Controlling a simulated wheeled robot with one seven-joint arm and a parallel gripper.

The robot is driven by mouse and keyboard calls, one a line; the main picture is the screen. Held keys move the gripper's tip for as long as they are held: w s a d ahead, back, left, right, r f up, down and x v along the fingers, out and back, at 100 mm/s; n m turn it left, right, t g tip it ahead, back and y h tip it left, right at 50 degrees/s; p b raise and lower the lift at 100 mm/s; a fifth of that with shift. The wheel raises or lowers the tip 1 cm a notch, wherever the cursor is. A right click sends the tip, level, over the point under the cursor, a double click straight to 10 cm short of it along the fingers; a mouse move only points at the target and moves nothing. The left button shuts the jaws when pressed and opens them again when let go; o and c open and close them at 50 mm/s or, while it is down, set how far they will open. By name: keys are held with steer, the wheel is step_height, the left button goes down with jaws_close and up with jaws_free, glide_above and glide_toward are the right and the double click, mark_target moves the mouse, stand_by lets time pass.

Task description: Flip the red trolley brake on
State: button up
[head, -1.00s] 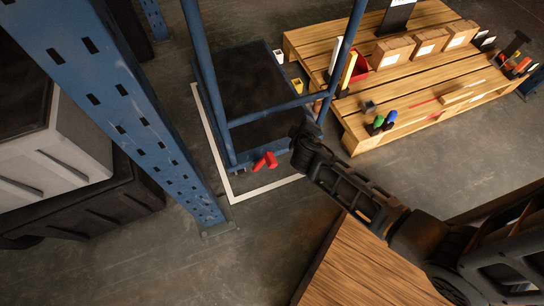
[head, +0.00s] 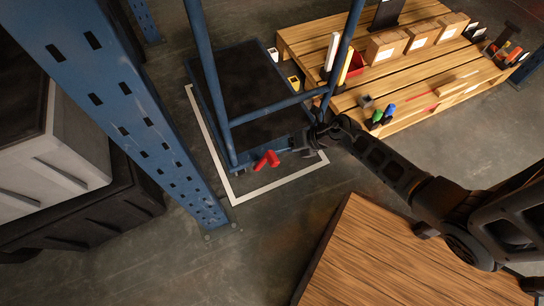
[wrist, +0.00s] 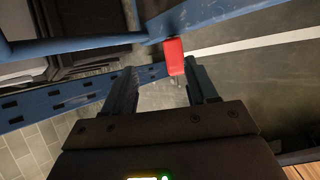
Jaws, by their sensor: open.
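The red brake lever (head: 266,160) sticks out low from the near end of the blue trolley (head: 228,140). The trolley has a dark deck and blue upright tubes. My gripper (head: 308,152) is just right of the lever in the head view, apart from it there and beside the trolley's near edge. In the wrist view the red lever (wrist: 174,56) shows ahead, between and beyond the two fingertips, nearer the right one. My gripper (wrist: 160,80) is open and empty. Whether a finger touches the lever cannot be told.
A blue rack upright (head: 130,110) stands left of the trolley. A wooden pallet (head: 385,85) with boxes and small items lies behind right. A wooden surface (head: 400,260) is at the front. White floor tape (head: 270,187) runs around the trolley.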

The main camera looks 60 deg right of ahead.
mark_target(274, 156)
steer(key=shift+n+g, duration=0.4)
steer(key=shift+g, duration=0.1)
steer(key=b+x, duration=0.1)
steer(key=x, duration=0.1)
steer(key=s+b+x, duration=0.1)
steer(key=x, duration=0.2)
steer(key=f+b+x, duration=0.1)
steer(key=x, duration=0.2)
steer(key=shift+f+b, duration=0.3)
steer(key=shift+b, duration=0.05)
steer(key=shift+s, duration=0.1)
steer(key=shift+c, duration=0.4)
jaws_close()
steer(key=shift+a+r, duration=0.1)
